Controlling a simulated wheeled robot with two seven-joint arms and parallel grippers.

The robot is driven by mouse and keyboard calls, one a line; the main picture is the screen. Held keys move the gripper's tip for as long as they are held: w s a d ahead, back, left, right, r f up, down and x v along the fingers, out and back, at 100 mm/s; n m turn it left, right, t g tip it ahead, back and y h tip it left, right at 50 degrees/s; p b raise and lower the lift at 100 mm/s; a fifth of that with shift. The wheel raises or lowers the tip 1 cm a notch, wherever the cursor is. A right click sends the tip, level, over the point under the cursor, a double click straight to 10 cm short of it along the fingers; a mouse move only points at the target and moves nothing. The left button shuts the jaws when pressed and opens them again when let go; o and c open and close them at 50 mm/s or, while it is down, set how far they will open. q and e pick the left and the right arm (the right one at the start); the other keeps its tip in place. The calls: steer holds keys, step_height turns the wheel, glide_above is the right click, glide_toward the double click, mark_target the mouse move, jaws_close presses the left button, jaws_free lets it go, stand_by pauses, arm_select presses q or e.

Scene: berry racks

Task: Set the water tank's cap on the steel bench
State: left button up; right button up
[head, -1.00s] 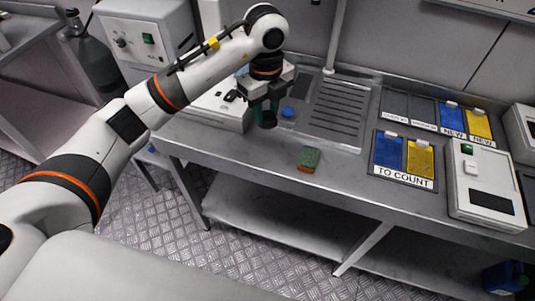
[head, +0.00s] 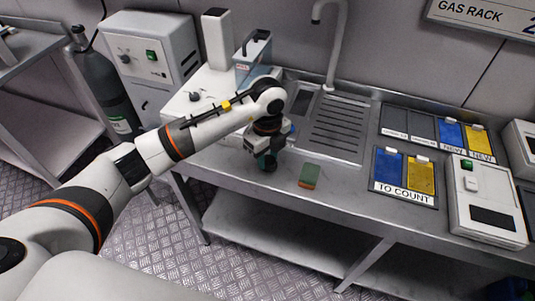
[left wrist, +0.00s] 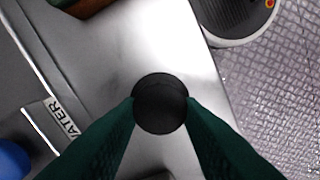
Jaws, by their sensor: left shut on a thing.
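My left gripper (head: 266,162) points down over the front left part of the steel bench (head: 235,175). Its green fingers also show in the left wrist view (left wrist: 160,112), shut on a dark round cap (left wrist: 160,104). The cap is just over the bench top near its front edge; I cannot tell whether it touches. In the head view the gripper mostly hides the cap. A clear bluish tank (head: 253,62) stands at the back, on the white machine, partly behind my arm. My right gripper is not in view.
A green and brown sponge (head: 310,175) lies right of the gripper. A blue round thing (left wrist: 10,160) and a label ending in "ATER" (left wrist: 55,120) are nearby. Bench between gripper and sponge is bare.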

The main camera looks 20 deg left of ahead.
mark_target(268, 159)
arm_select(q)
steer(key=shift+f, duration=0.15)
steer(key=o, duration=0.9)
steer(key=shift+o, duration=0.2)
step_height(268, 159, up, 12)
steer(key=shift+r, duration=0.25)
